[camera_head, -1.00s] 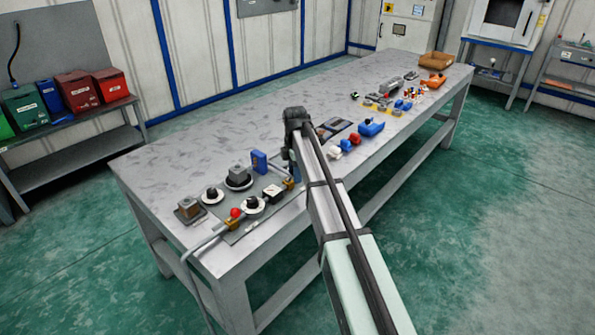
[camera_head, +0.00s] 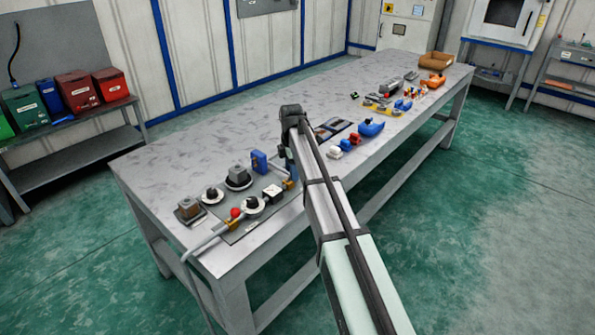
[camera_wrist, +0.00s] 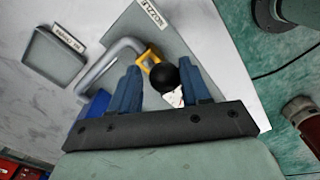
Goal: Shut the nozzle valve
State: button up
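In the wrist view a black ball knob (camera_wrist: 163,78) shows between the two blue fingers of my gripper (camera_wrist: 160,70). The fingers are apart, and a small gap shows left of the knob; contact on the right cannot be told. A yellow fitting (camera_wrist: 149,58) sits just beyond the knob, at the end of a bent grey pipe (camera_wrist: 112,52). A label reading "NOZZLE" (camera_wrist: 151,12) is on the grey plate (camera_wrist: 185,28) above. In the head view my gripper points down over the right end of the plate (camera_head: 240,232), and my arm partly hides the fittings there.
On the workbench (camera_head: 200,145) a red ball knob (camera_head: 236,213), black dials (camera_head: 238,177) and a blue block (camera_head: 259,161) stand left of my gripper. Blue, red and white parts lie to the right, including a blue part (camera_head: 371,127). The bench's back middle is clear.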

jog(key=shift+w+a+r, duration=0.2)
jog(key=shift+w+a, duration=0.55)
jog(key=shift+w, duration=0.05)
jog(key=shift+w+a, duration=0.15)
jog(key=shift+a, duration=0.05)
jog(key=shift+w+a+f, duration=0.2)
jog(key=shift+w+a, duration=0.45)
jog(key=shift+o, duration=0.6)
jog(key=shift+r, duration=0.1)
notch_tip(320, 180, up, 8)
jog(key=shift+s+d, duration=0.2)
dwell(0.7)
